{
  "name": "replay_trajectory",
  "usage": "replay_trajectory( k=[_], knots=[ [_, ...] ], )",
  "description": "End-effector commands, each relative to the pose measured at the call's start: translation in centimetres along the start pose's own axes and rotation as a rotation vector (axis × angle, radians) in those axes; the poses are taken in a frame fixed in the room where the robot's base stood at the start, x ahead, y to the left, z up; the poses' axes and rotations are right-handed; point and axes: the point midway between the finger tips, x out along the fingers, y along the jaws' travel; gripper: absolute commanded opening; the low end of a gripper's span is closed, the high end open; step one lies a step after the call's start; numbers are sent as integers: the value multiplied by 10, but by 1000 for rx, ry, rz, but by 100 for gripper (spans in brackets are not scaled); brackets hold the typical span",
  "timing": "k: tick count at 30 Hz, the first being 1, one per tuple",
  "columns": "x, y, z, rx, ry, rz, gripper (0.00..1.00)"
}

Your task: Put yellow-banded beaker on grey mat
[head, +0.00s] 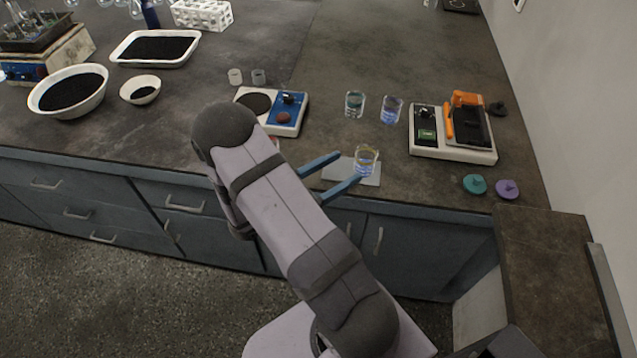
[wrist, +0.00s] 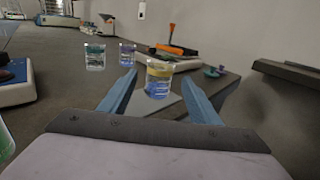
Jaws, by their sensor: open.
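The yellow-banded beaker (head: 366,160) is a clear glass with a yellow band and blue liquid. It stands upright at the right part of the grey mat (head: 338,172) near the bench's front edge. The beaker also shows in the wrist view (wrist: 158,78), ahead of and between my fingertips. My gripper (head: 348,169) is open, its two blue fingers pointing toward the beaker. In the wrist view my gripper (wrist: 160,85) holds nothing. In that view I cannot tell whether the fingers touch the glass.
A teal-banded beaker (head: 355,104) and a purple-banded beaker (head: 391,109) stand behind. A sieve shaker with an orange clamp (head: 467,105) is at right, with teal (head: 475,184) and purple (head: 507,188) knobs before it. A white-and-blue device (head: 291,112) stands at left.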

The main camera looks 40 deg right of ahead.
Motion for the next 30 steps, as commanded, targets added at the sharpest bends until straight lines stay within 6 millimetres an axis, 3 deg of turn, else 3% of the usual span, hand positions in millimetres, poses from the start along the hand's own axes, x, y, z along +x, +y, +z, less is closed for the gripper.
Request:
replay_trajectory(
  k=[3, 10, 22, 26, 30],
  knots=[
    [-23, 1, -2, 1, 0, 6, 57],
    [-54, 1, -1, 1, 0, 3, 57],
    [-66, -4, 1, 7, 15, -18, 57],
    [-62, -21, 2, 47, 82, -97, 57],
    [-62, -59, -1, 148, 234, -271, 57]
  ],
)
